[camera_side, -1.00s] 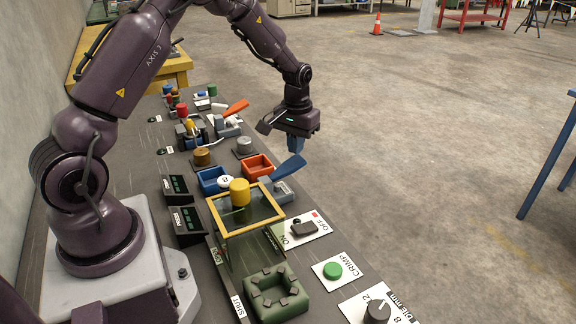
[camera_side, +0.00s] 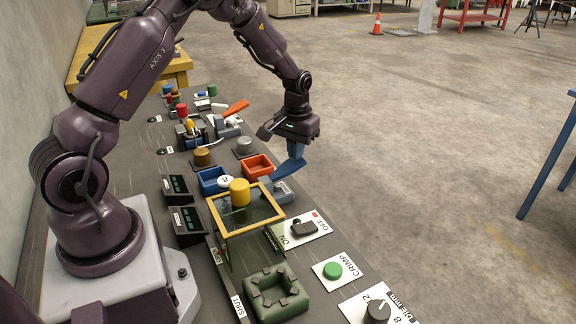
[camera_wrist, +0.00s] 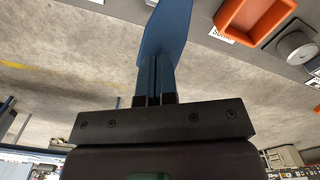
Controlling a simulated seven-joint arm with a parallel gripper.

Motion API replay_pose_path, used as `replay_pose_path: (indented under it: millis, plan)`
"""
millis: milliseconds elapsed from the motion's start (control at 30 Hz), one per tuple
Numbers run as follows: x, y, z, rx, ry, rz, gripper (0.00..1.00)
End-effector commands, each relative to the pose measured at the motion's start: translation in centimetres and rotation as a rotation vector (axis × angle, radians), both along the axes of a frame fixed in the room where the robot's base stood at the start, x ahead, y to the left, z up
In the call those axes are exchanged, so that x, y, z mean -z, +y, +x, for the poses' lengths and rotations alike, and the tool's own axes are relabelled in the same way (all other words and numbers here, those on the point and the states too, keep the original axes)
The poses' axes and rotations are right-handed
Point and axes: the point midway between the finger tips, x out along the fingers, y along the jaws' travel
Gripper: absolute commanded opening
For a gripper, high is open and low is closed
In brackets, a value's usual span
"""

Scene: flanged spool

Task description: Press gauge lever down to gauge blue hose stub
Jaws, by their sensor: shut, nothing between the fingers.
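A blue lever (camera_side: 287,169) rises at a slant from a grey block (camera_side: 283,192), right of the yellow-framed stand. My gripper (camera_side: 296,156) points down at the raised end of this lever, its blue fingers shut and empty. The fingertips appear to meet the lever, but contact is hard to confirm. In the wrist view my shut fingers (camera_wrist: 155,88) line up with the blue lever (camera_wrist: 166,35) beyond them. I cannot make out a blue hose stub in the grey block.
The yellow-framed stand (camera_side: 226,229) with a yellow knob is close on the left. An ON/OFF switch panel (camera_side: 302,230) is in front. Another lever, orange (camera_side: 236,107), stands farther back.

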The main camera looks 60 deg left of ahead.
Motion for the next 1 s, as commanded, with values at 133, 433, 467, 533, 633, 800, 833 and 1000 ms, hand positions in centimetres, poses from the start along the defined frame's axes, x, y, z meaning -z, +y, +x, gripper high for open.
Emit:
replay_pose_path:
  millis: [133,433,467,533,633,800,833,1000]
  plan:
    - [1.0,0.0,0.0,0.0,0.002,0.0,0.0]
    - [2.8,0.0,-0.1,0.0,0.003,-0.001,0.0]
    - [3.0,0.0,-0.1,0.0,0.004,-0.001,0.0]
    - [3.5,0.0,-0.1,0.0,0.004,-0.001,0.0]
    - [4.0,0.0,-0.1,0.0,0.004,-0.001,0.0]
    - [5.1,0.0,-0.1,-0.001,0.005,-0.002,0.0]
    - [5.0,0.0,-0.1,-0.001,0.003,-0.001,0.0]
    - [3.8,0.0,0.0,0.0,0.001,0.0,0.0]
